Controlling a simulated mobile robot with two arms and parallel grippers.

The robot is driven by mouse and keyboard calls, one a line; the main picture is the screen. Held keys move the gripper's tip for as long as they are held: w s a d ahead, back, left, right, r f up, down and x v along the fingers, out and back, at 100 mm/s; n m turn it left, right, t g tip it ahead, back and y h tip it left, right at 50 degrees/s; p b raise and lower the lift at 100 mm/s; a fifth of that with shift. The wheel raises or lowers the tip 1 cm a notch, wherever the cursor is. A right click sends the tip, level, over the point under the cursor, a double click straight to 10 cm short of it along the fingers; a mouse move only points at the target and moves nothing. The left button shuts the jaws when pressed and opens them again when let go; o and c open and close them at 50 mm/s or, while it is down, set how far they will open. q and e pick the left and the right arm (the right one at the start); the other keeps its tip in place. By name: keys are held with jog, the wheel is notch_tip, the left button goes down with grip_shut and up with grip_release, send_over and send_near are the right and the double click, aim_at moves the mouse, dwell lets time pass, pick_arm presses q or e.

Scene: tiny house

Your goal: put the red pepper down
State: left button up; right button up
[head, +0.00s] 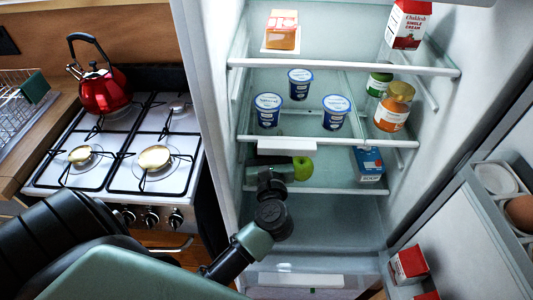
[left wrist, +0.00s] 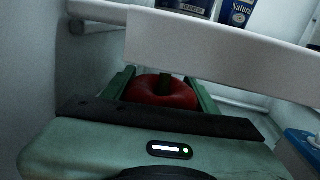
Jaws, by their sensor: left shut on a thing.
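The red pepper (left wrist: 170,94) shows in the left wrist view as a round red body with a dark green stem, between the two green fingers of my left gripper (left wrist: 162,84). The gripper is shut on it. In the head view my left gripper (head: 281,172) is inside the open fridge (head: 330,239), just above the lower shelf (head: 320,190) and beneath the white front piece of the shelf above. The pepper cannot be made out there. Whether it touches the lower shelf cannot be told. My right gripper is not in view.
A green apple (head: 302,168) is just right of my gripper, and a blue carton (head: 369,164) stands farther right. The middle shelf (head: 350,141) overhead holds yoghurt pots (head: 335,112) and jars (head: 394,106). The fridge's left wall (left wrist: 37,75) is close.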

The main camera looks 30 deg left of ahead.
pick_arm(q)
notch_tip(320, 180, down, 3)
jog(key=b, duration=0.3)
jog(key=shift+f, duration=0.15)
notch_tip(320, 180, down, 3)
jog(key=b, duration=0.2)
jog(key=shift+f+b, duration=0.1)
jog(key=shift+b, duration=0.3)
jog(key=shift+w+f, duration=0.1)
jog(key=shift+f, duration=0.2)
jog(key=shift+w+a, duration=0.1)
jog(key=o, duration=1.5)
jog(key=shift+f, duration=0.1)
